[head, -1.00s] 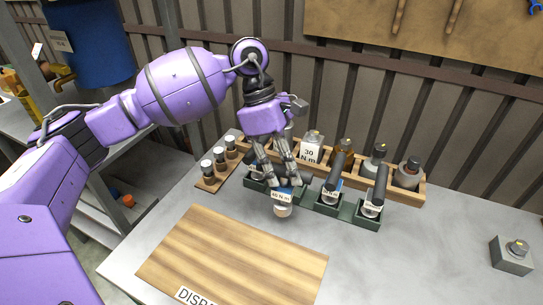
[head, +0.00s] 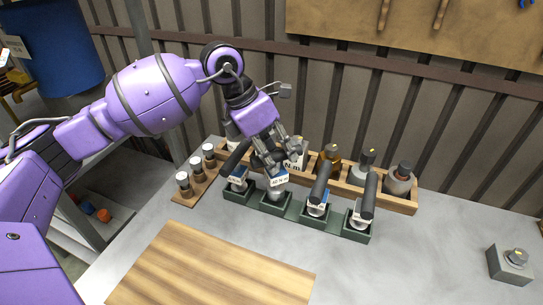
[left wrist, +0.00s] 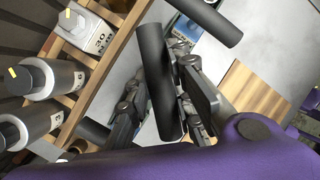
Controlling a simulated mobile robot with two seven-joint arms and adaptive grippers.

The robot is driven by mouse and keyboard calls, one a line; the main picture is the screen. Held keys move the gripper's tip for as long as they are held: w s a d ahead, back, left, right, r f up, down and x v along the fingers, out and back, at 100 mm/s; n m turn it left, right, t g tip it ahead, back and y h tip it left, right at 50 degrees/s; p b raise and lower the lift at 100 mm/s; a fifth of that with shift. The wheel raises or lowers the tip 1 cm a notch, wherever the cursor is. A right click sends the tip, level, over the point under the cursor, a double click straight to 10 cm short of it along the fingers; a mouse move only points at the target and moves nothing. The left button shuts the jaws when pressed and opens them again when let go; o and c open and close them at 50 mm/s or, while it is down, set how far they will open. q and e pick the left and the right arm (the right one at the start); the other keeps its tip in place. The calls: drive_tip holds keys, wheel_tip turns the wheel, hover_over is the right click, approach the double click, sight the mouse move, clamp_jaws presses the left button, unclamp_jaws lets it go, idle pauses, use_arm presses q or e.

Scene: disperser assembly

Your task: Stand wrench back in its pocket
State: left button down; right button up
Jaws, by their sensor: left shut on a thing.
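My left gripper (head: 272,155) is shut around the black handle of a wrench (head: 277,182) with a pale label and metal head. In the left wrist view the handle (left wrist: 160,85) lies between my fingers. The wrench stands roughly upright, head down, at the second pocket from the left of the green rack (head: 298,213). I cannot tell whether its head rests on the pocket floor. Other black-handled wrenches stand in the pockets beside it: one at left (head: 238,180), one at right (head: 318,200) and one at far right (head: 364,212). My right gripper is not in view.
A wooden rack (head: 400,203) with several bottles stands close behind the green rack. A small brown holder (head: 195,188) with capped vials is at its left. A wooden board (head: 215,270) lies in front. A grey box (head: 510,265) stands far right. The tabletop between is clear.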

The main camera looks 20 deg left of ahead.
sight(277, 165)
use_arm(q)
drive_tip(key=shift+f, duration=1.75)
drive_tip(key=shift+f, duration=0.15)
drive_tip(key=c, duration=1.5)
unclamp_jaws()
drive_tip(key=shift+c, duration=0.2)
drive_tip(key=v, duration=1.2)
